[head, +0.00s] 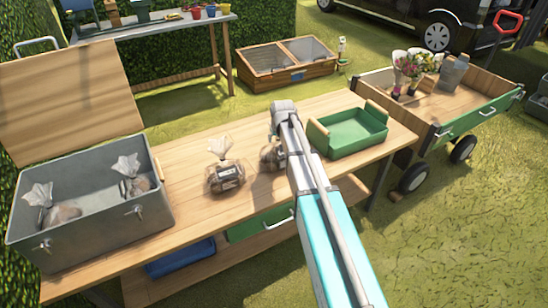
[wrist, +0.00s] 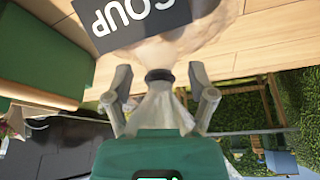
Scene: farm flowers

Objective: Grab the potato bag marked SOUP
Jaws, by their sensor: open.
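The potato bag marked SOUP (wrist: 190,48) fills the top of the wrist view, its dark label (wrist: 140,22) reading "OUP" upside down, with the first letter cut off. Its gathered neck, with a dark tie (wrist: 160,75), lies between the fingers of my gripper (wrist: 160,85). The fingers are open, one on each side, with gaps to the neck. In the head view a bag (head: 267,157) stands on the wooden table (head: 195,215), partly hidden behind my arm; its label cannot be read there. My fingers are hidden in that view.
Another bag (head: 224,178) with a dark label stands just left on the table. A grey metal box (head: 95,222) with an open lid holds more bags at the left. A green tray (head: 350,135) stands close at the right. A flower cart (head: 455,115) is beyond.

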